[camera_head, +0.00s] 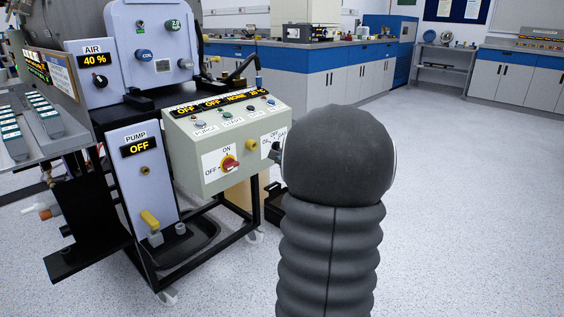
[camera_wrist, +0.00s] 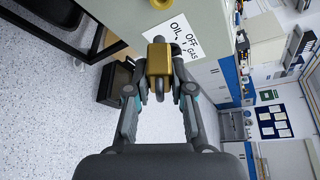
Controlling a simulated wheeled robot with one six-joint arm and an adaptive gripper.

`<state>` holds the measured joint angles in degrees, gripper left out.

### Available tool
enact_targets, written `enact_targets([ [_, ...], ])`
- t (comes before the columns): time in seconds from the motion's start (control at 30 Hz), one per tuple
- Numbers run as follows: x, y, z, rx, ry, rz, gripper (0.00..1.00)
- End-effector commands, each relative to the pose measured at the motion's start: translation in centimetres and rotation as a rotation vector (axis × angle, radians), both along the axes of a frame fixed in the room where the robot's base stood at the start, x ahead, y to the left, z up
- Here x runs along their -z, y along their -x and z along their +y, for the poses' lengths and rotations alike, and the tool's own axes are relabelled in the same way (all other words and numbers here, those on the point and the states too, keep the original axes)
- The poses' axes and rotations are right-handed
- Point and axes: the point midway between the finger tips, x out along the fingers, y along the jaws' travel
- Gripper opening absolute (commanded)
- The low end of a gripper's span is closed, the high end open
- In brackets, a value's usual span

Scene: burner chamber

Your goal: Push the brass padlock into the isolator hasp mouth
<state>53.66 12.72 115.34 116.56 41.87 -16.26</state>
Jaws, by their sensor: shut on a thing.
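In the wrist view my gripper (camera_wrist: 160,72) is shut on the brass padlock (camera_wrist: 159,64), a gold block held between its two fingertips. Grey rounded metal shows beside the block. The padlock is in front of the white OIL/OFF/GAS label (camera_wrist: 181,40) on the cream control box; I cannot tell whether it touches anything. In the head view my dark arm covers the gripper and padlock. The red and yellow rotary switch (camera_head: 230,163), marked ON and OFF, is on the box front. I cannot make out the hasp mouth for certain in either view.
The cream control box (camera_head: 205,150) sits on a black wheeled frame (camera_head: 258,200), beside the PUMP panel (camera_head: 137,175). A yellow knob (camera_head: 250,145) sticks out right of the switch. Blue and grey cabinets (camera_head: 312,75) stand behind. Open speckled floor (camera_head: 470,200) lies to the right.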

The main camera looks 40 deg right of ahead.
Motion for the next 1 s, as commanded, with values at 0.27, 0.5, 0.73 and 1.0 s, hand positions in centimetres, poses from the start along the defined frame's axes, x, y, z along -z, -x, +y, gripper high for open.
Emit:
enact_targets([
  [0.27, -0.1, 0.0, 0.0, -0.002, 0.0, -0.037, 0.0],
  [0.5, 0.0, 0.0, 0.0, -0.002, 0.0, -0.036, 0.0],
  [0.73, 0.2, 0.0, 0.0, -0.002, 0.0, -0.037, 0.0],
  [1.0, 0.1, -2.5, 0.2, -0.004, 0.0, -0.036, 0.0],
])
